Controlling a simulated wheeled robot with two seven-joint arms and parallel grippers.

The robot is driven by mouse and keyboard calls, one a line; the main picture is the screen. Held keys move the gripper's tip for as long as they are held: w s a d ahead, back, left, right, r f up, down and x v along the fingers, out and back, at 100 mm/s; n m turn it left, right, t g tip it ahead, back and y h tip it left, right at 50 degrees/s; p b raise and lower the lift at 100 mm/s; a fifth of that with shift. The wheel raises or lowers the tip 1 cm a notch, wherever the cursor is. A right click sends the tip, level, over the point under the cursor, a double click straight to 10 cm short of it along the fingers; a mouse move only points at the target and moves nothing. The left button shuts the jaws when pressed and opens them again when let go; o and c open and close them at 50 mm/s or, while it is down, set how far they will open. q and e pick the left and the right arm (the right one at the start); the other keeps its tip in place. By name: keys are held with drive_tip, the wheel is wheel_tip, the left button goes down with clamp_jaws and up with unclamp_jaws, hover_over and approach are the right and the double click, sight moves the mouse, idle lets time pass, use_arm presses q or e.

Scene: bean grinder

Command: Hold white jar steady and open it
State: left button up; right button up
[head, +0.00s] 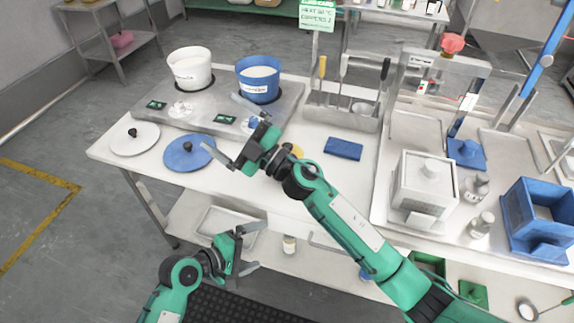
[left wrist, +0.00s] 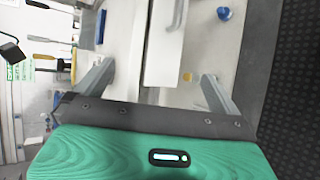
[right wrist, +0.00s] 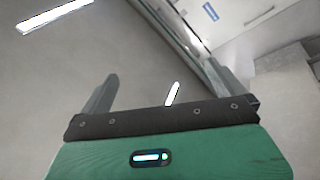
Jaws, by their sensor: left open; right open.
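My right gripper (head: 226,131) is open and empty above the left part of the table, far from the jar. The jar is not visible in the right wrist view.
A blue square container (head: 540,215) stands right of the jar, with a blue lid (head: 467,153) behind. Small bottles (head: 481,225) stand close by. A white bucket (head: 190,72), a blue bucket (head: 259,82) and round lids (head: 135,139) occupy the left.

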drive_tip(key=s+a+f+n+g, duration=0.2)
drive_tip(key=a+n+g, duration=0.4)
drive_tip(key=n+g, duration=0.25)
use_arm(q)
drive_tip(key=w+r+n+t+h, duration=0.1)
drive_tip(key=w+r+n+t, duration=0.15)
drive_tip(key=w+n, duration=0.55)
drive_tip(key=w+r+n+t+h, duration=0.1)
drive_tip(key=w+r+n+t, duration=0.15)
drive_tip(key=w+n, duration=0.5)
use_arm(e)
drive_tip(key=n+g+h, duration=0.1)
drive_tip(key=g+h, duration=0.1)
drive_tip(key=h, duration=1.8)
hover_over(287, 145)
wheel_tip(287, 145, down, 8)
drive_tip(key=shift+s+a+r, duration=0.1)
drive_tip(key=shift+a, duration=0.05)
drive_tip(key=shift+d+r, duration=0.1)
drive_tip(key=shift+d, duration=0.1)
use_arm(q)
drive_tip(key=shift+n+t, duration=0.5)
drive_tip(key=shift+n, duration=0.45)
drive_tip(key=x, duration=1.2)
drive_tip(key=shift+w+d+f, duration=0.1)
drive_tip(key=shift+f, duration=0.2)
